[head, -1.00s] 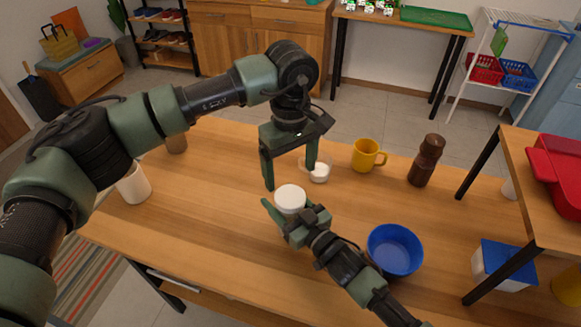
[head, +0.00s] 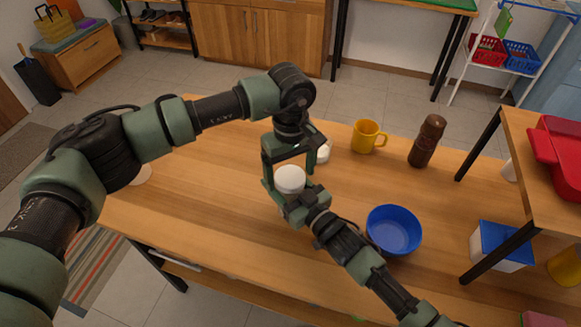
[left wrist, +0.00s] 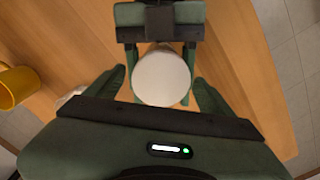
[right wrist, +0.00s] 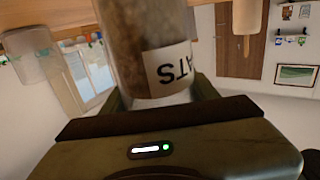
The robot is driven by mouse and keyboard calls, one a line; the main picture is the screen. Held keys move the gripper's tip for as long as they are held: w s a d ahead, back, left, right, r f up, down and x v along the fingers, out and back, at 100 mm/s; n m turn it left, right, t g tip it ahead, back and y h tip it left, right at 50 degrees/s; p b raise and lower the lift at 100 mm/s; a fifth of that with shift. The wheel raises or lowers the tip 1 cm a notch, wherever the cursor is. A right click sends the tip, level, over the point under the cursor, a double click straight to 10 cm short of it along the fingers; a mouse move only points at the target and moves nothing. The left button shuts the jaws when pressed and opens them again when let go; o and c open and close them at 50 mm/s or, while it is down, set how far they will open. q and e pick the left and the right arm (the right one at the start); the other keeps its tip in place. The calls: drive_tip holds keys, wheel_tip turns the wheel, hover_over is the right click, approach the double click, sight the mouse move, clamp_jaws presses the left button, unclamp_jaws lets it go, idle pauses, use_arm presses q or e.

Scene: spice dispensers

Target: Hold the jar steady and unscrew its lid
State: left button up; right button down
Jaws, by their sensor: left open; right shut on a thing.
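The jar is clear with a white lid (head: 289,178). In the right wrist view the jar (right wrist: 140,45) has brown contents and a label with the letters "ATS" upside down. My right gripper (head: 292,204) is shut on the jar's body and holds it over the table. My left gripper (head: 288,171) is above, pointing down, open, with a finger on each side of the lid. In the left wrist view the lid (left wrist: 161,76) sits between the open fingers, with a gap visible at the sides. The arms hide most of the jar in the head view.
A yellow mug (head: 366,137), a small white-filled dish (head: 322,153) and a brown shaker (head: 427,141) stand behind the grippers. A blue bowl (head: 394,229) is right of my right arm. A raised shelf (head: 530,190) stands at the right, by a blue-lidded box (head: 502,248).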

use_arm(q)
drive_tip(key=c, duration=1.5)
drive_tip(key=shift+o, duration=0.2)
drive_tip(key=n, duration=0.5)
drive_tip(key=shift+r+n, duration=0.1)
drive_tip(key=shift+n, duration=0.3)
use_arm(e)
drive_tip(key=shift+a, duration=0.1)
use_arm(q)
drive_tip(key=n, duration=1.4)
drive_tip(key=shift+n, duration=0.4)
drive_tip(key=n, duration=0.9)
drive_tip(key=shift+n, duration=0.3)
drive_tip(key=shift+w+r, duration=0.1)
drive_tip(key=shift+r, duration=0.05)
